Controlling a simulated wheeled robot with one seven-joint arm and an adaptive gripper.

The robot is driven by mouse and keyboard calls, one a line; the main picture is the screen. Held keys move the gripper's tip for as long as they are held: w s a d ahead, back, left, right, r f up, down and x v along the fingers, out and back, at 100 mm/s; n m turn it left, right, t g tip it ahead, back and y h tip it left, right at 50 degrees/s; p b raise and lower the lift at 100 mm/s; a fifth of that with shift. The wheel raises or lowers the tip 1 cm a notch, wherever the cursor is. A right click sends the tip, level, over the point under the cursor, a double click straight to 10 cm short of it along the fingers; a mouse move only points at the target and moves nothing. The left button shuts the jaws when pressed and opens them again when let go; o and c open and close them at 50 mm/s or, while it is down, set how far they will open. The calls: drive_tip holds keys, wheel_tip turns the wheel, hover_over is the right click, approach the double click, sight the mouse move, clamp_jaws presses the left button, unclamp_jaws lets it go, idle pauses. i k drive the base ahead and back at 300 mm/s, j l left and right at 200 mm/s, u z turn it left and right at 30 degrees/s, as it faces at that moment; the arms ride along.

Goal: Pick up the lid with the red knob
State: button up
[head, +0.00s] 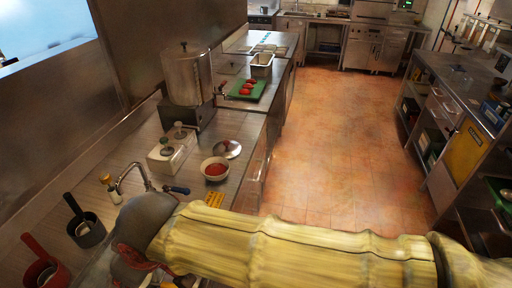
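A round silver lid (227,149) with a small reddish knob lies on the steel counter (234,122), just behind a white bowl of red sauce (215,169). It looks tilted, possibly resting near the bowl's rim; I cannot tell whether they touch. My yellow-sleeved arm crosses the bottom of the view from right to left, in front of the bowl and lid. The arm bends at a grey joint at lower left. My gripper itself cannot be made out and appears to be below the frame.
Dark pan (88,233) and red pan (46,272) sit lower left. Green board (244,90) lies farther back. The tiled floor (330,140) is clear.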

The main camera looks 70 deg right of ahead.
sight(229, 149)
drive_tip(key=z, duration=1.95)
drive_tip(key=u, duration=2.5)
drive_tip(key=z, duration=2.5)
drive_tip(key=l+u, duration=0.1)
drive_tip(key=l, duration=0.85)
